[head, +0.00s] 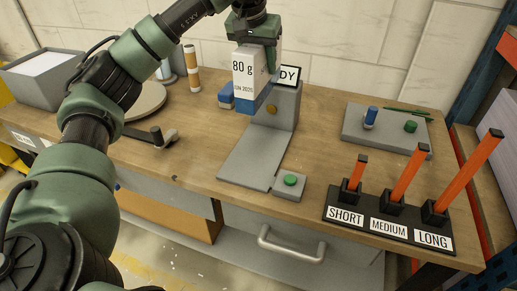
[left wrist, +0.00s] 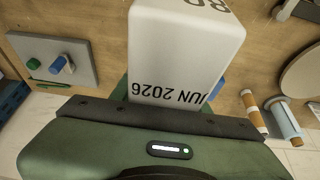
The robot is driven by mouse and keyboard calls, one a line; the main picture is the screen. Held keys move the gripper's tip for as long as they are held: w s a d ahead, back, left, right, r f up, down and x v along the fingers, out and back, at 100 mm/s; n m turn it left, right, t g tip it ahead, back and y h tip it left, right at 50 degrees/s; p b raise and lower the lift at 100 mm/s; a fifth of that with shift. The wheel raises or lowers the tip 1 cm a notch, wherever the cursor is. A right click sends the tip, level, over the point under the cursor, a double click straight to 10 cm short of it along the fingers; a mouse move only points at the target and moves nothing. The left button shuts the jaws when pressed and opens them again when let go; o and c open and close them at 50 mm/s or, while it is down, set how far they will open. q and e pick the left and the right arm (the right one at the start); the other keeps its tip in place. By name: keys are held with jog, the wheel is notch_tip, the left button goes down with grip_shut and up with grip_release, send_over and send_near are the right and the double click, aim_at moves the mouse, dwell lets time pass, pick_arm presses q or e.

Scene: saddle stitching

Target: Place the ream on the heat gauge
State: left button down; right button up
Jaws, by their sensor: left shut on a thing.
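The ream (head: 244,72) is an upright white block with a blue lower band, marked "80 g" and a date. My left gripper (head: 262,42) is shut on its upper part from above. The ream also fills the middle of the left wrist view (left wrist: 185,50), where "JUN 2026" shows. A grey device with a flat plate (head: 256,158), an upright block and a sign ending in "DY" appears to be the heat gauge. The ream is in front of part of the sign and seems held above the bench, near the upright block. My right gripper is not in view.
A green button (head: 290,180) sits at the plate's front right. A black rack (head: 390,218) with orange handles marked SHORT, MEDIUM and LONG stands at right. A grey tray (head: 385,130) holds blue and green parts. The plate is clear.

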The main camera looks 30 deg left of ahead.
pick_arm(q)
jog(key=shift+a+f, duration=0.15)
jog(key=shift+a, duration=0.05)
jog(key=shift+f, duration=9.9)
jog(key=c, duration=1.1)
grip_release()
jog(key=shift+f, duration=0.25)
jog(key=o, duration=0.4)
jog(key=shift+s+d+r, duration=0.1)
jog(key=shift+s, duration=0.05)
